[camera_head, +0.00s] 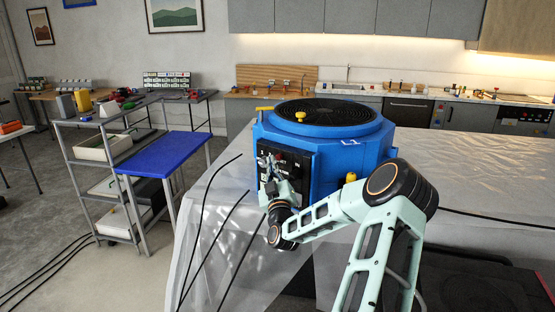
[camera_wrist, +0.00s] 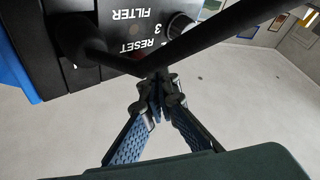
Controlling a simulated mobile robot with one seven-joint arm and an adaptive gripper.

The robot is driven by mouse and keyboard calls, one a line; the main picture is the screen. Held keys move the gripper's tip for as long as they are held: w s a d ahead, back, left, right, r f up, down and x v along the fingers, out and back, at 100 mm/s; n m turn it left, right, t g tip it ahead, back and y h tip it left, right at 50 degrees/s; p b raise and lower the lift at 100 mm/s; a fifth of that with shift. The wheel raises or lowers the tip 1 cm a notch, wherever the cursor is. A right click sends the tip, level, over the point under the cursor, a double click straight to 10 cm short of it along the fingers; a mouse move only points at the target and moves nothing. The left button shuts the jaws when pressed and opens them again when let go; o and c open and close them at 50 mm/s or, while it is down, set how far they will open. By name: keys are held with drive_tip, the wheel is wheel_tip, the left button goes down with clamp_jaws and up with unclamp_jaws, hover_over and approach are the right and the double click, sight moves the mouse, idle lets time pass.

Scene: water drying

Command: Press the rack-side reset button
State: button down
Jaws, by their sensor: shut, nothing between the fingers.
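The blue eight-sided machine (camera_head: 330,165) with a round black grille on top stands on a sheet-covered table. Its black control panel (camera_head: 267,158) faces left. In the wrist view the panel (camera_wrist: 112,72) appears upside down, with the words RESET (camera_wrist: 137,47) and FILTER on it. I cannot make out the reset button itself; a dark bar (camera_wrist: 225,38) crosses in front of that area. My gripper (camera_wrist: 158,84) is shut and empty, its tips close to the panel's edge. In the head view my gripper (camera_head: 270,172) is in front of the panel; contact cannot be told.
Several dark cables (camera_head: 232,246) hang to the left of the machine. A grey shelf rack (camera_head: 76,165) with bins and a blue-topped table (camera_head: 165,152) stand at left. A kitchen counter lines the back wall.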

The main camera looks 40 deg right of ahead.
drive_tip(key=shift+d, duration=0.15)
drive_tip(key=shift+w+d+b, duration=0.1)
drive_tip(key=shift+d+b, duration=0.15)
drive_tip(key=shift+b, duration=0.25)
drive_tip(key=shift+w+d+b, duration=0.15)
drive_tip(key=shift+d+b, duration=0.25)
drive_tip(key=shift+d, duration=0.15)
idle(0.6)
drive_tip(key=shift+a, duration=0.1)
drive_tip(key=shift+s+a+b, duration=0.25)
drive_tip(key=shift+a+b, duration=0.1)
drive_tip(key=shift+a, duration=0.5)
drive_tip(key=a, duration=0.2)
drive_tip(key=s+a+b, duration=0.1)
drive_tip(key=a, duration=0.1)
drive_tip(key=shift+s+a, duration=0.2)
drive_tip(key=shift+a, duration=0.2)
